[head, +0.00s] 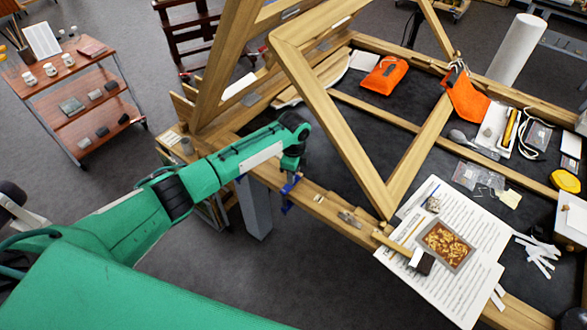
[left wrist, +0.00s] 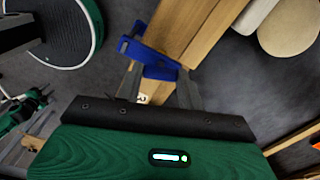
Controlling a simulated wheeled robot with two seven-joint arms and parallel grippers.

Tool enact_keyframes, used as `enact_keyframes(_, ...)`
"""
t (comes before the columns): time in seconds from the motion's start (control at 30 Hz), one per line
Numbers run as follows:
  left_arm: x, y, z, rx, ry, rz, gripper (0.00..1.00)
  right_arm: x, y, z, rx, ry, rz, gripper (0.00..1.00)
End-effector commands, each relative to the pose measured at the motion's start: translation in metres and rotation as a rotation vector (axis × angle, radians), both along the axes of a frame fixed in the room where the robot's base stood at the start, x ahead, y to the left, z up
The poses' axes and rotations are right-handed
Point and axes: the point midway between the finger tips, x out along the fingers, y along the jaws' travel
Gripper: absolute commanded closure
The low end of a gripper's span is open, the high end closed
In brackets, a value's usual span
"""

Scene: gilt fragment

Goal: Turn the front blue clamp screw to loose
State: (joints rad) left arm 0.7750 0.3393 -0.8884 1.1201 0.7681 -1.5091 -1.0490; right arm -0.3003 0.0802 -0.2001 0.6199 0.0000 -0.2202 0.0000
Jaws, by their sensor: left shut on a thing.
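A blue clamp (head: 287,207) sits on the edge of the wooden beam, left of the triangular frame. In the left wrist view the blue clamp (left wrist: 150,58) lies across the beam, between and just beyond my fingers. My left gripper (head: 291,178) is at this clamp from above, shut on its screw. In the left wrist view the fingers of my left gripper (left wrist: 160,92) stand either side of the clamp's near end. The screw itself is mostly hidden, and its turn angle cannot be told. My right gripper is not in view.
A large wooden triangular frame (head: 335,120) rises just right of my left gripper. Printed sheets (head: 440,290), an orange pouch (head: 384,76) and small tools lie on the bench. A wooden trolley (head: 80,100) stands at the far left. Open floor lies left of the beam.

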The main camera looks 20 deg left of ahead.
Motion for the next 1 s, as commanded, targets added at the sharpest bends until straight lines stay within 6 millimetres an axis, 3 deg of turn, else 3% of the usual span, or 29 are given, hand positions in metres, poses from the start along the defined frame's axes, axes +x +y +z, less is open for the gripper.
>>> enact_keyframes(0.5, 0.002, 0.0, 0.004, -0.001, -0.004, 0.493, 0.85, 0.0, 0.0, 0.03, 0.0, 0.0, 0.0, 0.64)
enact_keyframes(1.0, 0.002, 0.0, 0.003, -0.002, -0.004, 0.967, 0.85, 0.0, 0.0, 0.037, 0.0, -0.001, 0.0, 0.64)
